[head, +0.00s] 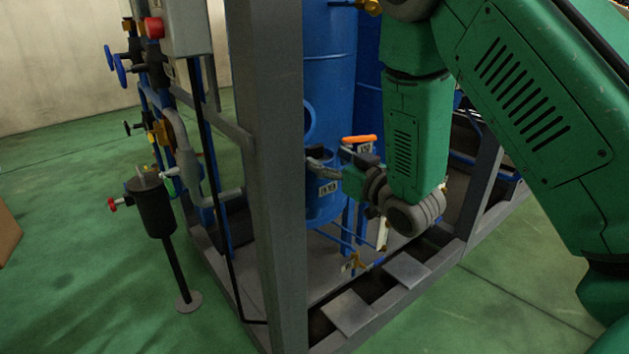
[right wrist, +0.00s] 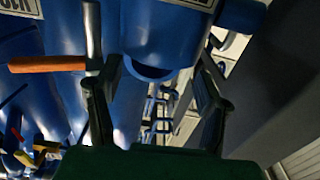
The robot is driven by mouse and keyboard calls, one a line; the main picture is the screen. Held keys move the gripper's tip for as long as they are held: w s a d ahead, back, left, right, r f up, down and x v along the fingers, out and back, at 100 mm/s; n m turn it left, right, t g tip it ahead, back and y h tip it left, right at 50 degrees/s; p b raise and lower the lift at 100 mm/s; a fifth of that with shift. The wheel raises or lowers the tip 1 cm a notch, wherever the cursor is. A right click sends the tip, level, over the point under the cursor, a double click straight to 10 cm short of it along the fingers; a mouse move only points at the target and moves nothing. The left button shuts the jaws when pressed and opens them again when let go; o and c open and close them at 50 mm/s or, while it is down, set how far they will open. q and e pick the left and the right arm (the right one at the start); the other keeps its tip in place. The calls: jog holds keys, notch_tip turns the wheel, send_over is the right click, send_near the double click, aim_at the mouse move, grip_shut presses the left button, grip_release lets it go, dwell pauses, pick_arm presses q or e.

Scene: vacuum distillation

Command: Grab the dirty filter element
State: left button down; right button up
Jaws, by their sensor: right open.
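My right gripper (head: 324,170) reaches in from the right, behind the grey frame post, beside a small blue housing (head: 326,204) with a white label. In the right wrist view its two dark fingers (right wrist: 157,78) stand wide apart and nothing is held between them. A blue cylindrical part (right wrist: 160,35) with a rounded dark recess at its lower end shows beyond and between the fingers. I cannot make out the dirty filter element for certain; it may be hidden by the housing. My left gripper is not in view.
A grey post (head: 273,150) stands just left of the right gripper. An orange-handled lever (head: 359,138) is close above the wrist and left of the fingers in the wrist view (right wrist: 47,64). A tall blue tank (head: 330,70) rises behind.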

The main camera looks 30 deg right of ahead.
aim_at(317, 150)
jog(key=w+b, duration=0.2)
jog(key=w, duration=0.3)
jog(key=shift+a, duration=0.1)
jog(key=shift+w+r, duration=0.15)
jog(key=shift+w, duration=0.15)
grip_shut()
